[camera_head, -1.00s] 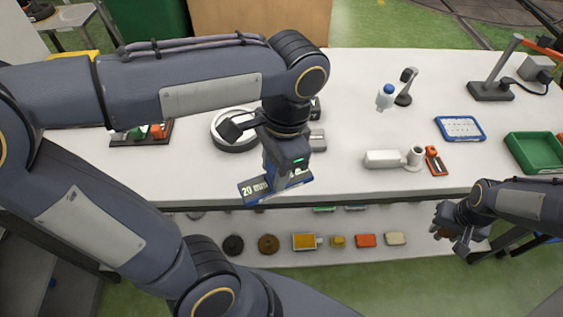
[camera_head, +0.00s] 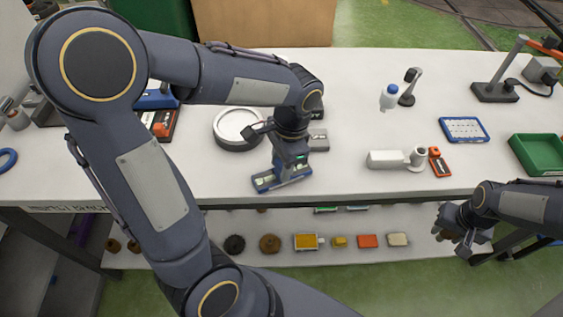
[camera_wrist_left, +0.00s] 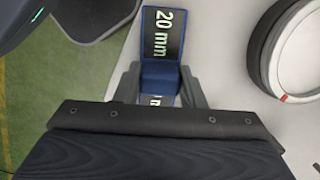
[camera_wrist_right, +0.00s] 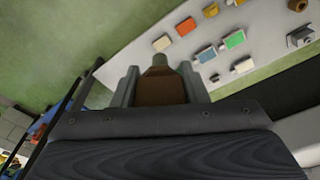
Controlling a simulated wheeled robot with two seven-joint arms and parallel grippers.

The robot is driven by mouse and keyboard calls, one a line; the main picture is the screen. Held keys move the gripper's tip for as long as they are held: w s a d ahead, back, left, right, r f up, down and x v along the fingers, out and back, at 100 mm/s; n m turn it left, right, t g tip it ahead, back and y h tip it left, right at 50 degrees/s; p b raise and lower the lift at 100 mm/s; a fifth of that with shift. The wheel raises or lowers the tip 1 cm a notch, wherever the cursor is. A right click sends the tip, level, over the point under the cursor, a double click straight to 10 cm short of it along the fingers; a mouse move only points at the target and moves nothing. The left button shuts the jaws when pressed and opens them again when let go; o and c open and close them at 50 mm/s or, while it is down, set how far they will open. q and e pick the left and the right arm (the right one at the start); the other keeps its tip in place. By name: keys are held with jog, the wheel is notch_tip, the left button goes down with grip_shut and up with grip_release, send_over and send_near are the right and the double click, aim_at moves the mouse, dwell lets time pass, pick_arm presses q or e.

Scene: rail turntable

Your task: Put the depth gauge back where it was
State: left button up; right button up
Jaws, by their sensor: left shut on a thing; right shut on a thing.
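The depth gauge, a blue piece with a dark face marked 20 mm (camera_wrist_left: 163,32), is in my left gripper (camera_wrist_left: 160,85). In the head view the gauge (camera_head: 268,183) is low over the bench's front edge area, lying nearly flat. I cannot tell whether it touches the top. My left gripper (camera_head: 289,172) is shut on its raised middle, which partly hides the label. My right gripper (camera_head: 452,232) is shut on a brown object with a narrower neck (camera_wrist_right: 162,88), held in front of the bench.
The white bench top (camera_head: 350,110) has free room right of the gauge. A round white-topped dish (camera_head: 236,127) and a grey block (camera_head: 318,140) stand behind it. A white cylinder piece (camera_head: 388,159) lies to the right. A lower shelf (camera_head: 350,255) holds several small parts.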

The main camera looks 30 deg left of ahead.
pick_arm(q)
jog(key=shift+f, duration=0.15)
pick_arm(e)
jog(key=shift+f, duration=0.15)
pick_arm(q)
jog(key=o, duration=0.9)
